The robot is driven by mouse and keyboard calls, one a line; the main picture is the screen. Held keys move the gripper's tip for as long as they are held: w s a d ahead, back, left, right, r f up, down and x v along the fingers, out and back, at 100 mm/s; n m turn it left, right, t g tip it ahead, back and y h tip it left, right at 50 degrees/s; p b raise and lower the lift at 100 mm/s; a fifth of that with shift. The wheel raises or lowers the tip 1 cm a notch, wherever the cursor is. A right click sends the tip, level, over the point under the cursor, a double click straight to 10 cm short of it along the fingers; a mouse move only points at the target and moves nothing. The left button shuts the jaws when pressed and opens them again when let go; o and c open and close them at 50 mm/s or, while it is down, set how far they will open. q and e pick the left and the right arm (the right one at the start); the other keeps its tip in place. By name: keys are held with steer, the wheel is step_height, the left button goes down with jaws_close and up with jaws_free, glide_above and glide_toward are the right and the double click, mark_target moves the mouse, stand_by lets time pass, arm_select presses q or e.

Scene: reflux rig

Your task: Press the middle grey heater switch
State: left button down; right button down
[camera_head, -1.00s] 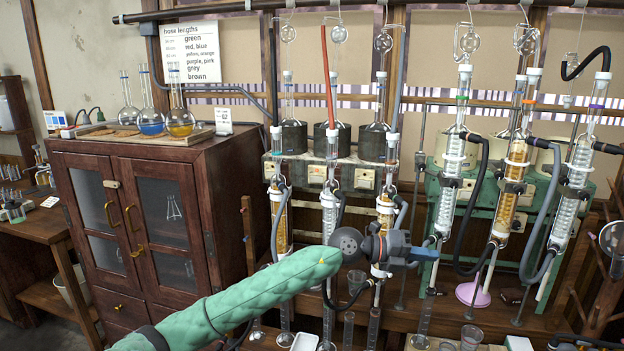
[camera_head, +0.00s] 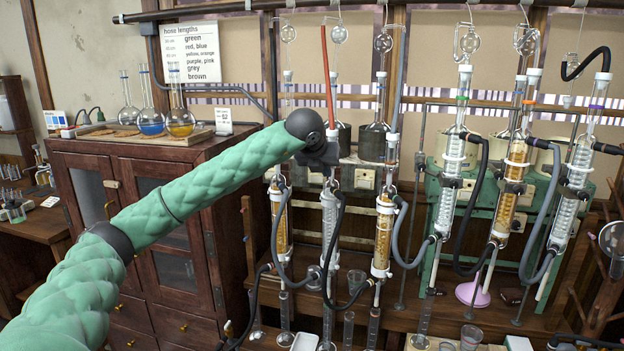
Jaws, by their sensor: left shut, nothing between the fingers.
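My left gripper (camera_head: 325,158), dark grey at the end of my green arm, is in front of the middle of the grey heater unit on the shelf. It is shut and empty, with its tips pointing away from me and largely hidden by its own body. It covers the spot of the middle cream switch, so I cannot tell whether it touches the switch. The right cream switch (camera_head: 365,178) shows to the right of the gripper. The right grey heater (camera_head: 373,145) shows above that switch; the middle heater is partly hidden. My right gripper is not in view.
Glass condensers with hoses hang close below and beside the gripper, including a middle condenser (camera_head: 329,215) and an amber one (camera_head: 383,235). A red hose (camera_head: 327,80) runs down just above the gripper. A wooden cabinet (camera_head: 235,190) stands at left, partly behind my arm.

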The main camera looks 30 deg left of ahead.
mark_target(317, 180)
arm_select(q)
steer(key=s+a+r+n+y, duration=0.1)
steer(key=a+r+y, duration=0.1)
steer(key=a+r, duration=0.2)
steer(key=shift+a+r+n+y, duration=0.25)
steer(key=shift+a+n+y, duration=0.05)
steer(key=shift+a, duration=0.85)
